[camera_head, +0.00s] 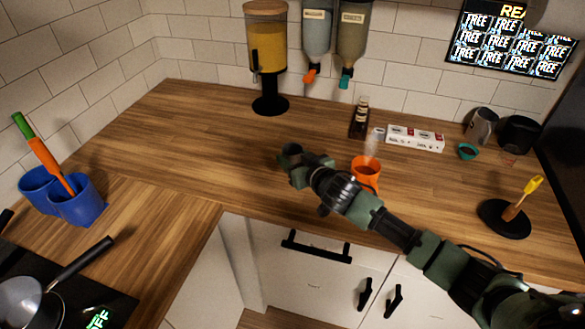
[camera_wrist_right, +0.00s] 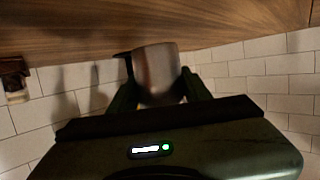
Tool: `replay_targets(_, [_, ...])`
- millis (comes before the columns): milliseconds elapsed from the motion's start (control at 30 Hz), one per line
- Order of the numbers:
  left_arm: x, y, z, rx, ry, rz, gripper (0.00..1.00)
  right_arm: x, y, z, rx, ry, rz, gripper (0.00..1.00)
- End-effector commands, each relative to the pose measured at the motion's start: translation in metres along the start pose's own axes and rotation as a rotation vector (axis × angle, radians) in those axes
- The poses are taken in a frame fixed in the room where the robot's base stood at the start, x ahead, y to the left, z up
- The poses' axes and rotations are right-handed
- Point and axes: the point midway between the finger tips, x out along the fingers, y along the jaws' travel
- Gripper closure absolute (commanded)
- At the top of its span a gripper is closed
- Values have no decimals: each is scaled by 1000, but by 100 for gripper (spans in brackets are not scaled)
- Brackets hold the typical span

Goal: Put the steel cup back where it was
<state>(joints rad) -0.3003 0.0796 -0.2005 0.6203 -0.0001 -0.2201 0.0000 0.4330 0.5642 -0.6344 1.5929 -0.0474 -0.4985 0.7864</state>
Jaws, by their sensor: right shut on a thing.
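My right gripper (camera_head: 291,156) reaches in from the right over the middle of the wooden counter, left of the orange cup. In the right wrist view, the gripper (camera_wrist_right: 158,95) is shut on the steel cup (camera_wrist_right: 156,70), a plain grey cup between its two fingers. In the head view the held cup is mostly lost against the dark gripper end. I cannot tell whether it touches the counter. My left gripper is not in view.
A steaming orange cup (camera_head: 366,178) stands close to my right forearm. Behind are a dark bottle (camera_head: 360,118), a white box (camera_head: 415,138) and a juice dispenser (camera_head: 268,50). A grey metallic container (camera_head: 481,125) stands at back right. The counter's left-middle (camera_head: 190,130) is clear.

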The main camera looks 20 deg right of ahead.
Motion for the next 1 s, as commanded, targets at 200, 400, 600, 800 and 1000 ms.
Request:
replay_targets(200, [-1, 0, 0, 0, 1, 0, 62, 8, 0, 28, 2, -2, 0, 100])
replay_targets(400, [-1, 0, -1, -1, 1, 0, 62, 13, 0, 42, 0, 0, -1, 100])
replay_targets(600, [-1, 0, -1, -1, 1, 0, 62, 13, 0, 42, -1, 1, -1, 100])
replay_targets(800, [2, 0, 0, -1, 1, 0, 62, 14, 0, 46, -1, 0, -1, 38])
replay_targets(1000, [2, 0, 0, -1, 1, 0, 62, 14, 0, 45, -1, 0, -1, 30])
